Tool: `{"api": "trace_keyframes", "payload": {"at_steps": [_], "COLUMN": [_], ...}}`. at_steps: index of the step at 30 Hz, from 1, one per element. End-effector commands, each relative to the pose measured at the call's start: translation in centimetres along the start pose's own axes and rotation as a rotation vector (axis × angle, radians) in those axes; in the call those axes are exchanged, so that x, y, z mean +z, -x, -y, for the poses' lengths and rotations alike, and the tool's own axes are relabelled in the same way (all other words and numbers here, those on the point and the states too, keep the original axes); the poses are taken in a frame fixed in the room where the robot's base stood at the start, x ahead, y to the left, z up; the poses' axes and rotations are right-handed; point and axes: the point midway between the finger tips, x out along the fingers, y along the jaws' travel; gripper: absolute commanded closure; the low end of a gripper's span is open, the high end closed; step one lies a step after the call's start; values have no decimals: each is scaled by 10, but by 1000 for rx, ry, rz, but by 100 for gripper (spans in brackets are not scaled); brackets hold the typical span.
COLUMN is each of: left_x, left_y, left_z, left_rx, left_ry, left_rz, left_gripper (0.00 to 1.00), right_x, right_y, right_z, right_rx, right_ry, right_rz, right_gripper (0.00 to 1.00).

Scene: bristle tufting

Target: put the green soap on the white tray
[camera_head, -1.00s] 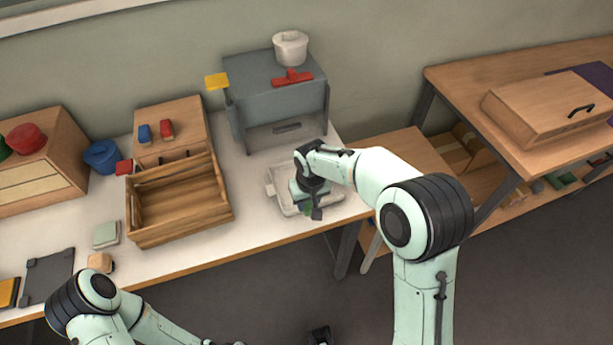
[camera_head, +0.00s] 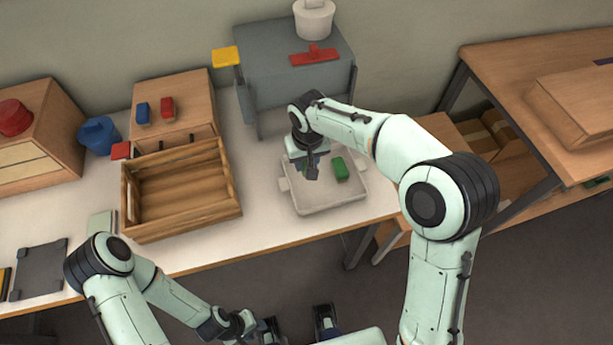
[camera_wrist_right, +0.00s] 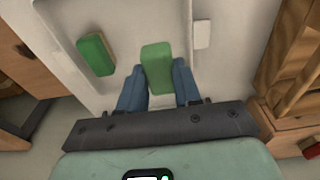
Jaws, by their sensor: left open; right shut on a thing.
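The white tray (camera_head: 330,205) stands near the table's front right edge. My right gripper (camera_head: 311,172) is over its left rear part, pointing down. In the right wrist view the right gripper (camera_wrist_right: 160,85) is shut on a green soap (camera_wrist_right: 157,66) between its blue fingers. I cannot tell whether this soap touches the tray floor. A second green soap (camera_head: 340,169) lies in the tray, right of the gripper; it also shows in the right wrist view (camera_wrist_right: 96,55). My left gripper (camera_head: 298,326) is open and empty at the bottom, off the table.
A wooden crate (camera_head: 231,205) stands left of the tray. A grey stand (camera_head: 290,85) with a white pot (camera_head: 314,20) and a red piece (camera_head: 314,56) is behind it. A wooden box (camera_head: 175,105) stands behind the crate. Floor lies in front of the table.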

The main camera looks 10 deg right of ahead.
Motion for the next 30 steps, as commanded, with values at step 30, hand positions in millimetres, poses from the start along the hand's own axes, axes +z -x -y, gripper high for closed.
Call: {"api": "trace_keyframes", "payload": {"at_steps": [30], "left_x": [1], "left_y": [-10], "left_z": [4], "left_rx": [-1], "left_ry": [1], "left_rz": [3], "left_gripper": [57], "right_x": [10], "right_y": [-79], "right_z": [0], "right_rx": [0], "right_ry": [0], "right_rz": [-1], "right_gripper": [64]}}
